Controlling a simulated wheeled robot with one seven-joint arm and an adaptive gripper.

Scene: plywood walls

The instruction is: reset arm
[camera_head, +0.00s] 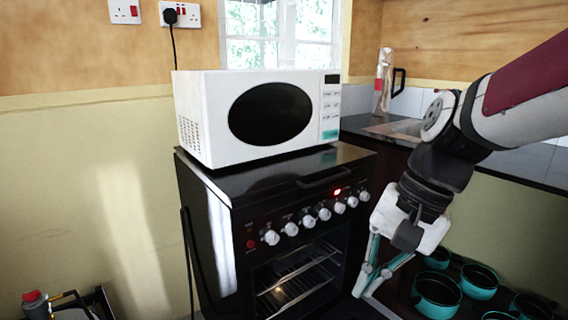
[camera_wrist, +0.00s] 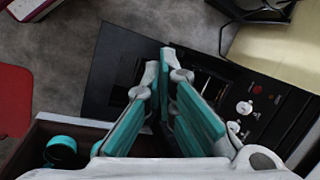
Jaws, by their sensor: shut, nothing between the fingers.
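My gripper (camera_head: 366,284) hangs on the right in the head view, pointing down in front of the black stove. Its teal-padded fingers are together and hold nothing. In the wrist view the fingertips (camera_wrist: 165,62) meet near the middle. The arm reaches in from the right edge in the head view, bent at the wrist. The fingers cover part of the space before the oven.
The black stove (camera_head: 222,210) has a white microwave (camera_head: 207,125) on top. Its oven interior with wire racks (camera_head: 300,278) is visible. Several teal pots (camera_head: 437,294) lie close to my gripper's right. A dark counter (camera_head: 520,172) runs behind the arm.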

